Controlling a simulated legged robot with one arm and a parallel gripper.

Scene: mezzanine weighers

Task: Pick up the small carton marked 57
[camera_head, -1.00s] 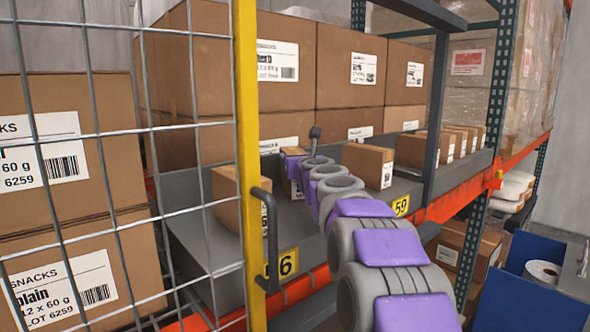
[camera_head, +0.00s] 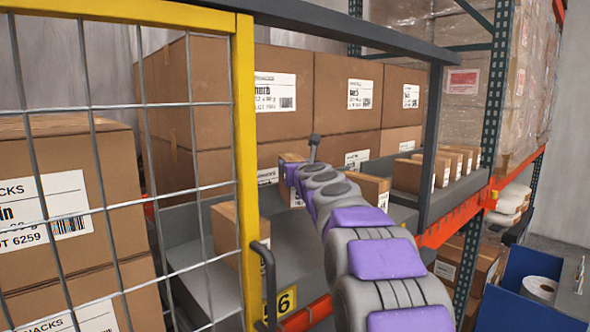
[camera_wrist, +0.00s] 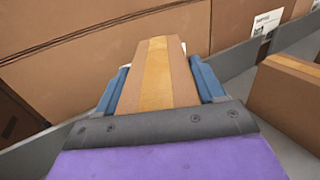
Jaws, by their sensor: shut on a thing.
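My gripper (camera_wrist: 160,84) has its two blue fingers on either side of a small brown carton (camera_wrist: 158,62) with a tan tape strip along its top. In the head view the held carton (camera_head: 293,158) shows at the far end of my arm, raised above the grey shelf tray (camera_head: 294,236). Part of a white label shows on it, but no number can be read. My gripper is mostly hidden behind my arm there.
Small cartons stand left (camera_head: 226,232) and right (camera_head: 374,190) of the held one, with several more farther right. Large cartons (camera_head: 285,75) line the back. A yellow post (camera_head: 246,140), mesh panel and dark rail (camera_head: 330,32) stand in front.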

